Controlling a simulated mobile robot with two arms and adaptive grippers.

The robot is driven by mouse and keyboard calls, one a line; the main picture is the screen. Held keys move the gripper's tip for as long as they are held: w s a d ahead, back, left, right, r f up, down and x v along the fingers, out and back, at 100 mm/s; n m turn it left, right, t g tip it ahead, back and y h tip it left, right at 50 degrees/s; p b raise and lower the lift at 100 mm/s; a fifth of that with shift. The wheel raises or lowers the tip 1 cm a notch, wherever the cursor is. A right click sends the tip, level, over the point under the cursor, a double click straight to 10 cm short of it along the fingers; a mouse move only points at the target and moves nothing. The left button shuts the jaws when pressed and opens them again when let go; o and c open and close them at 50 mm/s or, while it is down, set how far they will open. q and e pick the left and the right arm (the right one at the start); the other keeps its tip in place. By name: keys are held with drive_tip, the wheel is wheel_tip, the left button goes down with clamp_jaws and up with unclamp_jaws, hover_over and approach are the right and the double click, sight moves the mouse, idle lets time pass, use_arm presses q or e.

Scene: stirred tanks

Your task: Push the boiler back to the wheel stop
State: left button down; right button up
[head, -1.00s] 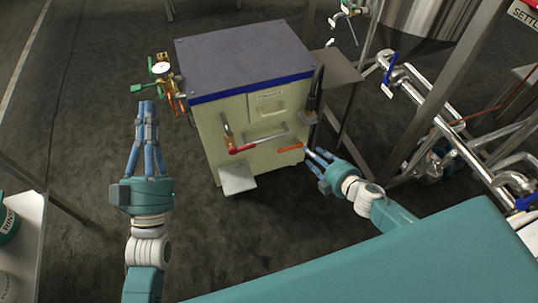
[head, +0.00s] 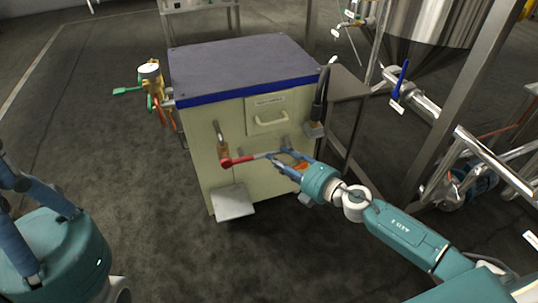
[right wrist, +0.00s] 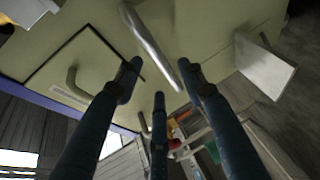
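The boiler (head: 240,70) is a cream cabinet with a dark grey top and a blue edge, standing upright on the floor. Its front has a red-ended lever (head: 238,161), an orange lever (head: 299,166), a small drawer handle (head: 270,122) and a metal plate (head: 233,202) low down. My right gripper (head: 272,160) is at the front face by the levers. In the right wrist view its fingers (right wrist: 158,82) are spread, with a metal bar (right wrist: 148,42) near their tips; contact is unclear. My left gripper (head: 40,195) is open and empty, left of the boiler. I cannot make out the wheel stop.
Gauge and valve fittings (head: 152,82) stick out at the boiler's left. A side table (head: 346,84), a steel tank (head: 430,30) on a frame and pipework (head: 465,180) stand close on the right. A table (head: 200,8) stands behind. The floor left is clear.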

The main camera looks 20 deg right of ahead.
sight(269, 152)
drive_tip(key=x, duration=0.5)
drive_tip(key=shift+w+a+f+b, duration=0.1)
drive_tip(key=shift+w+f+b, duration=0.05)
drive_tip(key=shift+w+b, duration=0.2)
drive_tip(key=shift+s, duration=0.1)
clamp_jaws()
